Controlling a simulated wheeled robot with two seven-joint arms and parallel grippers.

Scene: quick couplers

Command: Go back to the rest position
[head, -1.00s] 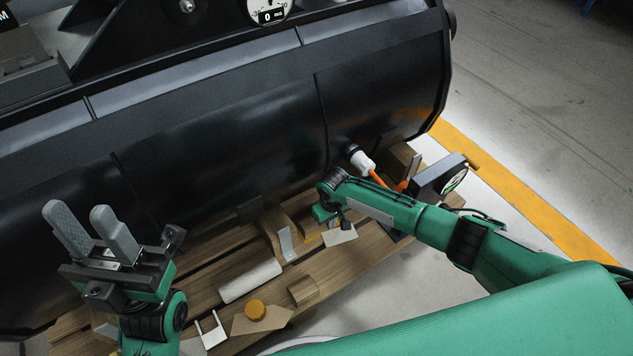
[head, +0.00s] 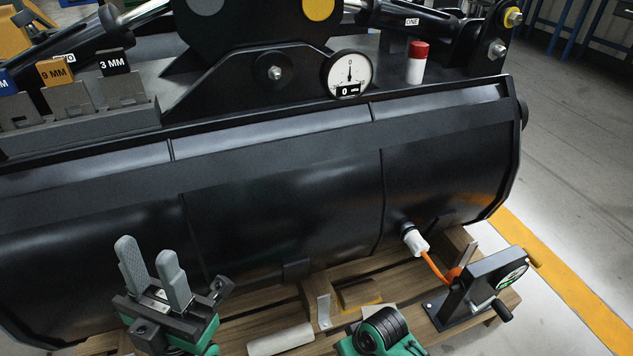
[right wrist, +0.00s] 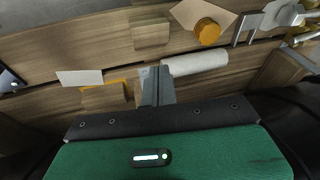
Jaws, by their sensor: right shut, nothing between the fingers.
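My left gripper (head: 147,252) is at the lower left of the head view, fingers up, parted and empty, in front of the large black bucket (head: 280,210). My right arm (head: 375,332) shows only in part at the bottom edge of the head view; its gripper is hidden there. In the right wrist view the right gripper (right wrist: 157,72) is shut and empty, over the wooden pallet. A white coupler (head: 414,242) with an orange hose (head: 434,269) sits against the lower right of the bucket, apart from both grippers.
A dark box with a dial (head: 497,270) stands at the pallet's right end. The wooden pallet (head: 240,330) carries a white roll (head: 281,339) and blocks. An orange cap (right wrist: 207,31) lies there too. Open floor (head: 580,170) is at the right.

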